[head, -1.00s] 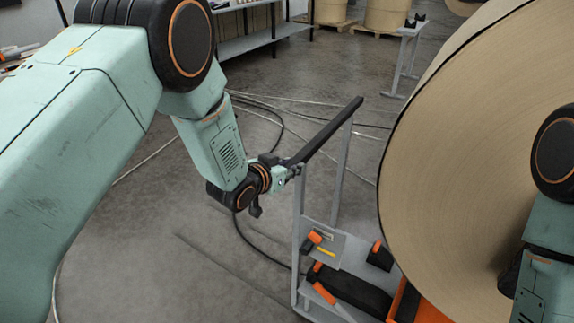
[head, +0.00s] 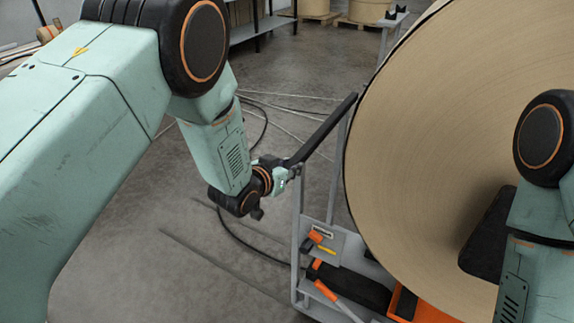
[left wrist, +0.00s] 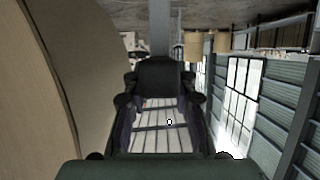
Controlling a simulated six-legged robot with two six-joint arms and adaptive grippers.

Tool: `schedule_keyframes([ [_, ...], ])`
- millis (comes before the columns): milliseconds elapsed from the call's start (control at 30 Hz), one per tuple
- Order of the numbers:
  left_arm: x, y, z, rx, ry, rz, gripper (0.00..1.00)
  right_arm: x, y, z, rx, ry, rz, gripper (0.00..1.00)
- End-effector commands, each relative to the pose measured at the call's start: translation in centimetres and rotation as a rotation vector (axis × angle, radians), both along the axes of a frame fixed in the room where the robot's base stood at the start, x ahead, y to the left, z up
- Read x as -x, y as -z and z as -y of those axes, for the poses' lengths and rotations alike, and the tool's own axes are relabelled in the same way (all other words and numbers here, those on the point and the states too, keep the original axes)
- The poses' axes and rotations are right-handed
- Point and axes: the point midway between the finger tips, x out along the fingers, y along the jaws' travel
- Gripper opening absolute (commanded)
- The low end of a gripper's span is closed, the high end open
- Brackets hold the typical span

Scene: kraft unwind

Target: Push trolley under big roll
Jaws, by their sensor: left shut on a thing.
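The trolley (head: 297,225) is a grey frame with a black push bar (head: 326,129) and a low deck carrying tools. My left gripper (head: 291,171) is shut on the near end of the push bar. In the left wrist view, the gripper (left wrist: 160,100) fills the middle. The big roll (head: 420,120) is a tan disc standing upright on the right; it also fills the left of the left wrist view (left wrist: 35,100). The roll's edge adjoins the bar's far end in the picture and hides part of the deck. My right arm is at the right edge, its gripper out of sight.
An orange-handled tool (head: 328,293) and an orange bin (head: 408,305) are on the trolley. Cables (head: 240,240) lie across the floor behind and beside it. A grey shelf (head: 260,28) and smaller rolls on pallets (head: 362,10) stand at the back. The floor left of the trolley is mostly clear.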

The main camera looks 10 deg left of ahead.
Motion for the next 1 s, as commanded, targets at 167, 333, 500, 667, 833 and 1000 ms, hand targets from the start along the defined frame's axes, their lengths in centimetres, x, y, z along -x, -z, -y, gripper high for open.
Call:
schedule_keyframes([
  [167,0.1,0.09,0.14,-0.001,-0.001,-0.002,0.0,0.0,-0.03,0.0,0.0,0.0,0.0,0.6],
  [333,0.1,0.08,0.18,0.0,-0.001,-0.002,0.0,0.0,-0.02,0.0,0.0,0.0,0.0,0.6],
  [500,0.11,0.07,0.21,0.001,-0.002,-0.001,0.0,0.0,-0.02,0.0,0.0,0.0,0.0,0.6],
  [667,0.12,0.05,0.27,0.001,-0.002,-0.001,0.38,0.0,-0.02,0.0,0.0,0.0,0.0,0.6],
  [833,0.12,0.0,0.34,0.001,-0.003,0.0,0.49,0.0,-0.02,0.0,0.0,0.0,0.0,0.6],
  [1000,0.1,-0.02,0.34,0.001,-0.003,0.001,0.49,0.0,-0.03,0.0,0.0,0.0,0.0,0.6],
])
